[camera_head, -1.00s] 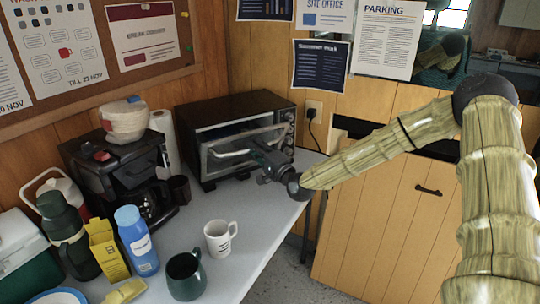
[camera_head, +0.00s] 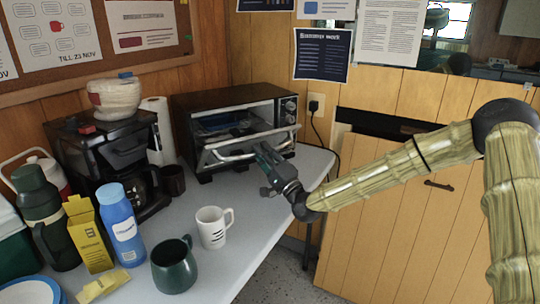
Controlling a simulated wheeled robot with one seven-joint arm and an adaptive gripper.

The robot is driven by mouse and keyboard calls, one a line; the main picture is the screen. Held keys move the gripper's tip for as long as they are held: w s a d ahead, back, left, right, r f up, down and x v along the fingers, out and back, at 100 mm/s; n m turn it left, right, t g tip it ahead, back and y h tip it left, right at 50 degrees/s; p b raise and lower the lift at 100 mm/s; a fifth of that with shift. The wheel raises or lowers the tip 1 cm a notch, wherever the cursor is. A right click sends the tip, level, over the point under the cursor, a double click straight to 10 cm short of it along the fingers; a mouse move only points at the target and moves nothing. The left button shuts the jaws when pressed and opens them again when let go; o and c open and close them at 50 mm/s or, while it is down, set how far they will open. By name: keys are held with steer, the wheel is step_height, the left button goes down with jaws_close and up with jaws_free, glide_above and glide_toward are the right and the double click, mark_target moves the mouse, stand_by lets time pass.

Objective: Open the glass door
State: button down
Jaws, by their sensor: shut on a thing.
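The toaster oven (camera_head: 228,94) stands at the back of the table, black on top with a silver front. Its glass door (camera_head: 230,141) is tilted part-way down, and the dark inside shows above it. The silver bar handle (camera_head: 225,158) runs along the door's upper edge. My gripper (camera_head: 264,151) is at the right part of this handle, shut on it. The fingertips are small in the picture, and the exact contact is partly hidden by the gripper.
A white mug (camera_head: 211,229) and a dark green mug (camera_head: 174,266) stand in front of the oven. A blue bottle (camera_head: 120,222), a yellow carton (camera_head: 87,235) and a coffee maker (camera_head: 105,155) stand to the left. Table between oven and mugs is clear.

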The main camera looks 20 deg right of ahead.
steer(key=shift+s+d+f+b, duration=0.1)
steer(key=shift+s+f+b, duration=0.25)
steer(key=shift+f, duration=0.2)
steer(key=shift+s+d+f+b, duration=0.1)
steer(key=shift+s+f+b, duration=0.1)
steer(key=shift+f+b, duration=0.25)
steer(key=shift+s+f+b, duration=0.25)
steer(key=shift+s+f, duration=0.05)
steer(key=shift+f, duration=0.35)
steer(key=c, duration=1.4)
jaws_free()
steer(key=shift+c, duration=0.2)
steer(key=shift+s, duration=0.15)
steer(key=v, duration=1.1)
steer(key=shift+s+d+f, duration=0.2)
steer(key=shift+s+f, duration=0.05)
steer(key=shift+s, duration=0.05)
